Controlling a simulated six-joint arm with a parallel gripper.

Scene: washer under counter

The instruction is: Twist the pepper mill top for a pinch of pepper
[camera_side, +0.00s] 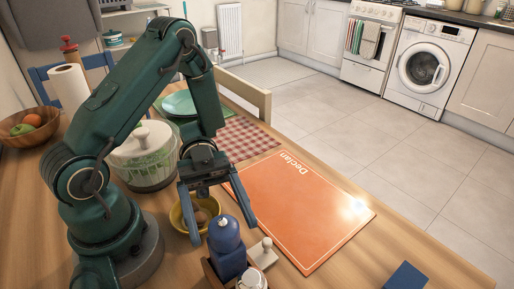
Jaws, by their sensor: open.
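A blue pepper mill (226,261) with a rounded top stands upright in a wooden caddy (212,277) at the bottom middle of the side view. My gripper (224,234) is open, pointing down. In the picture, its two fingers lie to the left and right of the mill's rounded top. From this one view I cannot tell whether either finger touches it. The caddy's lower part is cut off by the picture's bottom edge.
A yellow bowl (177,219) stands behind the fingers. A pale shaker (263,254) and a white jar (252,279) are right of the mill. A salad spinner (143,153) stands near my arm. An orange mat (300,210) lies clear to the right.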

